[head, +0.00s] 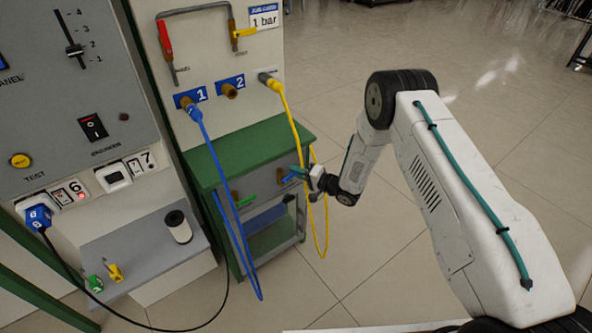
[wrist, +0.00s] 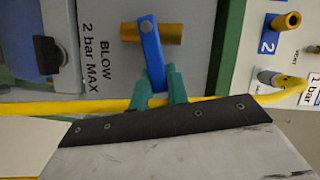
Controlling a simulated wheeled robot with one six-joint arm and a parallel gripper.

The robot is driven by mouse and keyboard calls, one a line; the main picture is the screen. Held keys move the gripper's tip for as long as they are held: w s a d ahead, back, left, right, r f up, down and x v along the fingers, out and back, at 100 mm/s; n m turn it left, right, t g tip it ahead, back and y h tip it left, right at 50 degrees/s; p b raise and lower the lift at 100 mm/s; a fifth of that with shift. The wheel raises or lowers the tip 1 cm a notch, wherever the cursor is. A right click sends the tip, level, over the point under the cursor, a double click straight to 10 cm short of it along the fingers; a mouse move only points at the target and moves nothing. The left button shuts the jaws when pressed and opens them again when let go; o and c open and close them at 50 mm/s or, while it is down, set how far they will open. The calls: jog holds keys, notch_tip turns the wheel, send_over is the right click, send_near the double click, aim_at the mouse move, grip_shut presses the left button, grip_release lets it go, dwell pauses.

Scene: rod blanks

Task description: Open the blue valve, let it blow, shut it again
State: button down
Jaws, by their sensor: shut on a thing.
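The blue valve lever (wrist: 150,52) sits on a brass valve body (wrist: 171,34) beside the label "BLOW 2 bar MAX" (wrist: 97,55). In the wrist view the lever lies across the brass body, slightly slanted. My gripper (wrist: 160,82) has its teal fingers shut on the free end of the lever. In the head view my gripper (head: 303,174) is at the front of the green-topped cabinet, and the blue lever (head: 287,180) shows just left of it, partly hidden.
A yellow hose (head: 296,130) hangs close beside my gripper and passes just by the fingers in the wrist view (wrist: 100,107). A blue hose (head: 215,155) hangs further left. A green lever (head: 246,201) is on the same cabinet. The floor at right is clear.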

jog(key=shift+w+d+f+m+t+y, duration=0.15)
jog(key=shift+f+m+y, duration=0.15)
jog(key=shift+m, duration=0.35)
jog(key=shift+f+m+t+y, duration=0.2)
jog(key=shift+f+m, duration=0.15)
jog(key=shift+m, duration=0.3)
jog(key=c, duration=1.4)
grip_release()
jog(key=shift+f, duration=0.1)
jog(key=shift+o, duration=0.2)
jog(key=v, duration=0.7)
jog(key=shift+s+d, duration=0.25)
jog(key=shift+d, duration=0.05)
